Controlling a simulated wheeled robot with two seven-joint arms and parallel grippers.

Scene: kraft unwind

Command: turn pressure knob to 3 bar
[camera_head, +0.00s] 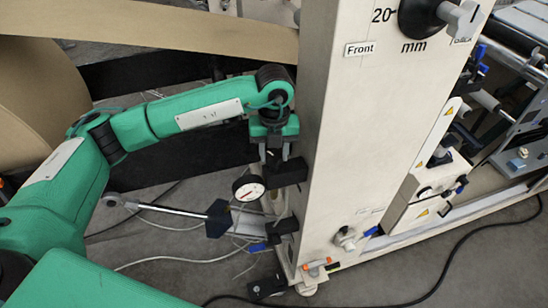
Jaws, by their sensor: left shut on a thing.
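My left gripper (275,160) points down beside the pale machine column. It is shut on the pressure knob, which is mostly hidden between and behind the dark fingers. A small round pressure gauge (248,187) with a white face and dark rim sits just below and left of the fingers. Its needle and figures are too small to read. A black block (288,173) shows at the column's edge, right next to the fingers. My right gripper is not in view.
The pale column (365,130) stands close to the right of my left gripper, with a large black dial (420,16) at its top. A brown paper roll (40,95) is at the left.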

